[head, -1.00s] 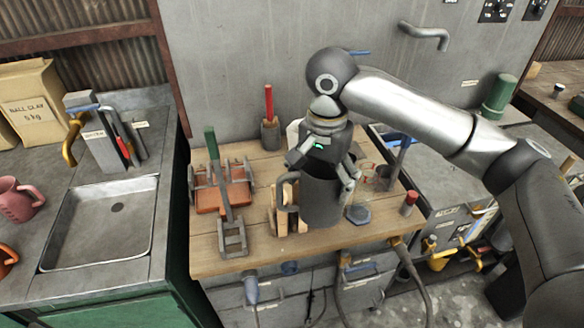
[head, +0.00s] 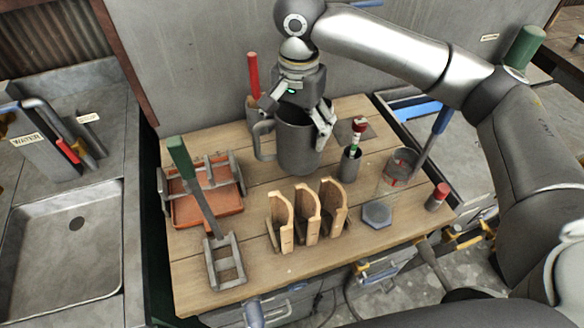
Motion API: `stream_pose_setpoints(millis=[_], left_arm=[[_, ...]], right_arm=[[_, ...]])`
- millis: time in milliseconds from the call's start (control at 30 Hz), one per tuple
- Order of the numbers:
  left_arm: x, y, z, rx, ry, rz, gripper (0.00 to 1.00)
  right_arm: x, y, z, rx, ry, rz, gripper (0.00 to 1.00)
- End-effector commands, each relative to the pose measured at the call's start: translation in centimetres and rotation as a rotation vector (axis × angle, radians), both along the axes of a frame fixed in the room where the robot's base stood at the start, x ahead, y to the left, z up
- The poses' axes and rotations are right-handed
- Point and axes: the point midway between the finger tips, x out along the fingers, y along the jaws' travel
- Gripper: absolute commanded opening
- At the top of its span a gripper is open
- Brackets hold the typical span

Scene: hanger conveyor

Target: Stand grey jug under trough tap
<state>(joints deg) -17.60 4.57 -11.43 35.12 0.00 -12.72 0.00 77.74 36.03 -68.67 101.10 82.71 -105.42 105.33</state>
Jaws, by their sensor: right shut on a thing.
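The grey jug (head: 297,150) is upright with its handle to the left, over the back of the wooden table in the head view. My right gripper (head: 297,112) comes down from above and is shut on the jug at its rim. I cannot tell whether the jug's base touches the table. The trough (head: 62,236) is a grey metal sink at the left. A grey unit labelled WATER (head: 38,147) stands behind it, cut off by the left edge; the tap's outlet is not clearly visible. My left gripper is not in view.
On the wooden table (head: 262,268) stand a wooden rack (head: 307,217), an orange tray (head: 207,207) with a green-handled tool (head: 190,175), a small grey cup (head: 350,165), a clear beaker (head: 398,168) and a blue hexagonal piece (head: 377,214). A gap separates table and trough counter.

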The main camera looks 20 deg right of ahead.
Motion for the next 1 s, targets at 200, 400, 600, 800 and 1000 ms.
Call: stream_pose_setpoints(millis=[200, 400, 600, 800, 1000], left_arm=[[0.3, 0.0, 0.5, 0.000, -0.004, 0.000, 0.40], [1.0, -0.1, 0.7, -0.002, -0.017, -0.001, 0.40], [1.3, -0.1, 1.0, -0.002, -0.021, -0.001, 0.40], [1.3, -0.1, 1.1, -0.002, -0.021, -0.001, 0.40], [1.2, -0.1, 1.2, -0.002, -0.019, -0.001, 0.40]], right_arm=[[-0.1, 0.0, -3.9, -0.002, 0.006, 0.000, 0.59], [-0.1, 0.0, -6.1, -0.002, 0.003, 0.000, 0.59], [-0.1, -0.1, -8.3, -0.003, 0.004, 0.001, 0.59], [-0.1, 0.0, -9.9, -0.001, 0.001, 0.001, 0.59], [-0.1, 0.0, -9.9, -0.001, 0.001, 0.002, 0.59]])
